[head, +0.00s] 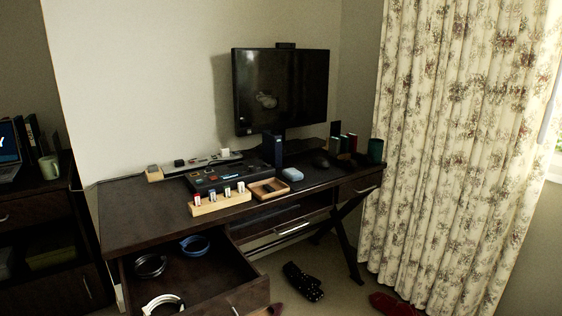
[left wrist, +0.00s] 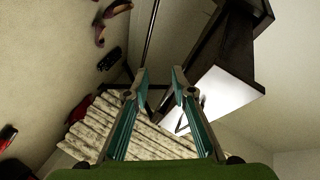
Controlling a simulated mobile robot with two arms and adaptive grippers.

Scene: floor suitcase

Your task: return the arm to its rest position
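My left gripper (left wrist: 160,80) shows in the left wrist view, its two teal and grey fingers pointing up the picture. There is a clear gap between the fingertips and nothing is held. It appears apart from everything around it. Neither gripper nor either arm shows in the head view, and my right gripper is in no view. No suitcase shows.
A dark desk (head: 140,222) with a monitor (head: 281,92) stands ahead, its drawer (head: 215,285) pulled open. A floral curtain (head: 445,140) hangs at right and also shows in the left wrist view (left wrist: 150,140).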

